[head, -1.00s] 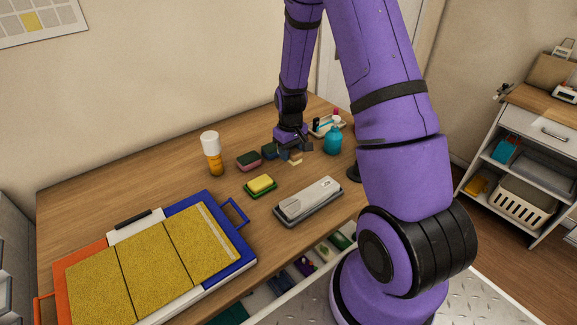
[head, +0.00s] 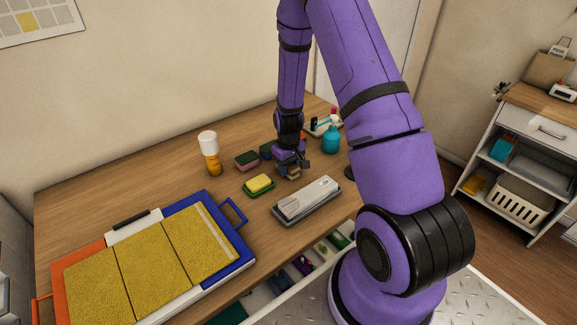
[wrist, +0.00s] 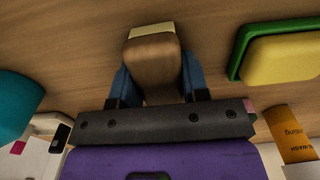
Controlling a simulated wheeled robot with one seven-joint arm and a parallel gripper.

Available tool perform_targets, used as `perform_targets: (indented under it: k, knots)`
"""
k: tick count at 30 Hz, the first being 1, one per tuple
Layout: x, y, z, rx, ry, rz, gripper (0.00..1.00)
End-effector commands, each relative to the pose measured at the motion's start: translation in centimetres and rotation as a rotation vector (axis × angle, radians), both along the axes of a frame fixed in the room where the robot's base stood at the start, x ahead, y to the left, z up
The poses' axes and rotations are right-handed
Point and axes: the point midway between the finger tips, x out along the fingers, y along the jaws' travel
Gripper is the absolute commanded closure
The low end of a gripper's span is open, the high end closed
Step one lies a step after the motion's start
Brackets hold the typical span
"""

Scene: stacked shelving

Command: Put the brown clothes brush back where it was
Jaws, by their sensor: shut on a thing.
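My gripper (head: 291,164) is shut on the brown clothes brush (head: 291,174), over the middle of the desk. In the wrist view the brown body of the brush (wrist: 153,65) sits between the two blue fingers of my gripper (wrist: 155,84), with its cream bristle end pointing away from the palm. In the head view the gripper hides most of the brush. I cannot tell whether the brush touches the desk top.
A yellow-green sponge (head: 259,185) and a pink-green one (head: 246,161) lie to the left. A grey-and-white long object (head: 308,200) lies in front. A teal bottle (head: 331,140) stands right, an orange white-capped bottle (head: 210,155) left. A blue-orange tray (head: 235,212) fills the front left.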

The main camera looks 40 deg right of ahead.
Motion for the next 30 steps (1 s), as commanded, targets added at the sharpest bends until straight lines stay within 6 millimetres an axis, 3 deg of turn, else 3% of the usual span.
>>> perform_targets:
  k: [1,3,4,16,30]
  knots:
    - [0.0,0.0,0.0,0.000,0.000,0.000,0.51]
    - [0.0,0.0,0.0,0.000,0.000,0.000,0.35]
    - [0.0,0.0,0.0,0.000,0.000,0.000,0.33]
    - [0.0,0.0,0.8,0.000,-0.002,0.000,0.33]
    - [0.1,0.0,8.6,-0.001,-0.004,0.001,0.33]
